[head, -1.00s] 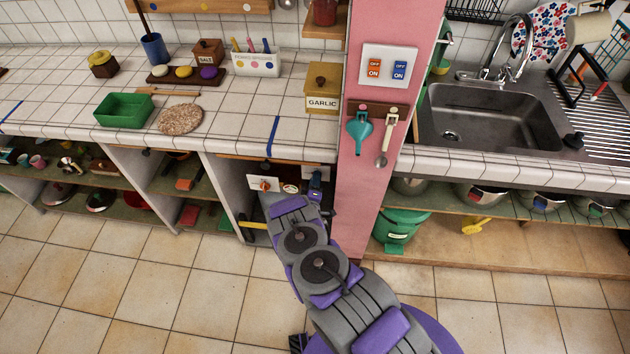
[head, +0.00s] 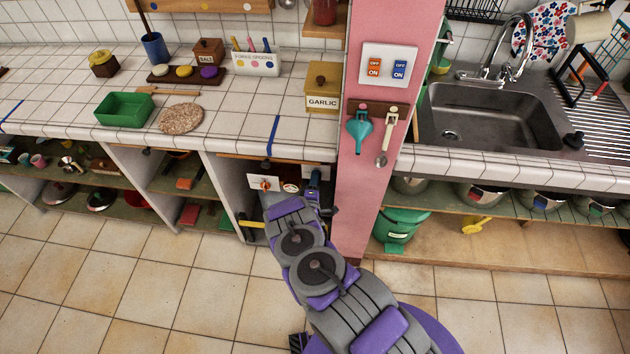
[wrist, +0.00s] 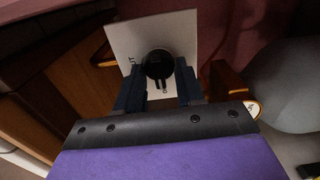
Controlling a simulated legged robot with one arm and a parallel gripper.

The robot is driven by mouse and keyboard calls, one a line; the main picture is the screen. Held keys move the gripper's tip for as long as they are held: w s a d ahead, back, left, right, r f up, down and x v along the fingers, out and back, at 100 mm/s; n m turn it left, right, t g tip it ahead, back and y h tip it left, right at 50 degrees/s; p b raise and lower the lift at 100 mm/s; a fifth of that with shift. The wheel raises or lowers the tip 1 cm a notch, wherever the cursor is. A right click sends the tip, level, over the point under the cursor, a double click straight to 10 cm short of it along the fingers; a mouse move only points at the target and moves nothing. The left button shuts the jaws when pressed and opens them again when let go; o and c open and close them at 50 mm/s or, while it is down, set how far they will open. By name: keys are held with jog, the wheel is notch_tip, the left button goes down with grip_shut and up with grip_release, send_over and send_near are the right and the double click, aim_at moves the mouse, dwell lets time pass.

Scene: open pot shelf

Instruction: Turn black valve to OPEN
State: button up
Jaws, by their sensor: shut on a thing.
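The black valve (wrist: 159,64) shows in the wrist view as a round black knob on a white square plate (wrist: 182,28). A short pointer part extends from it toward the gripper. In the head view my gripper (head: 318,188) reaches into the compartment under the counter, where my arm and the shadow hide the black valve.
A white plate with a red-orange knob (head: 264,185) and a round gauge-like disc (head: 290,188) sit left of my gripper. A yellow bar (head: 252,224) lies below them. The pink pillar (head: 362,200) stands close on the right. The tiled floor (head: 150,290) is clear.

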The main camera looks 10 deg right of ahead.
jog(key=o, duration=1)
jog(key=shift+a+f, duration=0.15)
jog(key=shift+a, duration=0.2)
jog(key=shift+d, duration=0.1)
jog(key=p+v, duration=0.1)
jog(key=v, duration=1.6)
jog(key=shift+s+p, duration=0.15)
jog(key=shift+p, duration=0.25)
